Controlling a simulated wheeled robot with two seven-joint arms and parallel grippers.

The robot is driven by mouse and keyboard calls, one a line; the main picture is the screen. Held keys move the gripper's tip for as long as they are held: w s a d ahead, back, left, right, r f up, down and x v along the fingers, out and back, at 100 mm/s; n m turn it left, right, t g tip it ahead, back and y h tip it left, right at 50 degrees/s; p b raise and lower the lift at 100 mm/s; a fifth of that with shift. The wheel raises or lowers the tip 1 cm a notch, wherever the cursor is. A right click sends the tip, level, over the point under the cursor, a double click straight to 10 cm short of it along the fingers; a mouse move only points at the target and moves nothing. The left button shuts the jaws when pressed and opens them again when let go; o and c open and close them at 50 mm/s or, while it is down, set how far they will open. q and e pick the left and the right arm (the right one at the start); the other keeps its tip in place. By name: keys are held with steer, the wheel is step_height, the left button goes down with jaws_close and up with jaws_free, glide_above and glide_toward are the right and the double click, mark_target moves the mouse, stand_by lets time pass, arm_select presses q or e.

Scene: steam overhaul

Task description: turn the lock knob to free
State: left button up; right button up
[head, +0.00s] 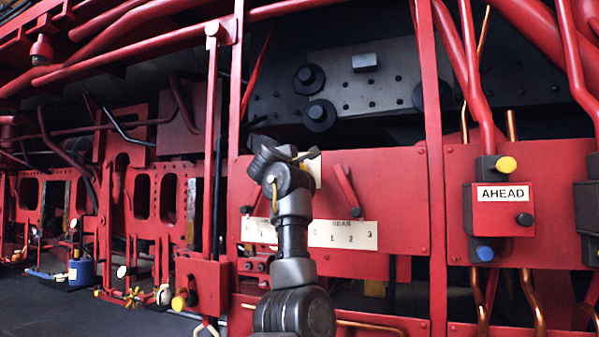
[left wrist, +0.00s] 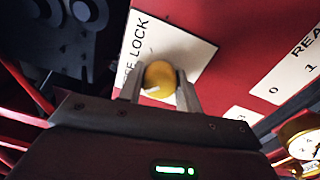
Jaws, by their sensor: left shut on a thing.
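The lock knob (left wrist: 160,72) is a round yellow knob on a white plate (left wrist: 194,50) fixed to the red panel. In the head view my left gripper (head: 285,158) is up against the red panel and hides the knob. A pale edge of the plate (head: 316,172) shows just right of it. My right gripper is in neither view.
A red lever (head: 347,190) stands right of my gripper above a white "REAR" scale (head: 345,235). A vertical red post (head: 434,150) is farther right, then a red box marked "AHEAD" (head: 503,215). Another post (head: 210,150) stands to the left.

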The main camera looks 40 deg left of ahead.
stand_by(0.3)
arm_select(q)
steer(key=o, duration=1)
steer(key=shift+c, duration=0.2)
steer(key=shift+s, duration=0.1)
steer(key=shift+s+f+b, duration=0.1)
steer(key=shift+s+b, duration=0.1)
steer(key=shift+b, duration=0.1)
steer(key=b+v, duration=0.7)
steer(key=v, duration=0.3)
steer(key=shift+d, duration=0.15)
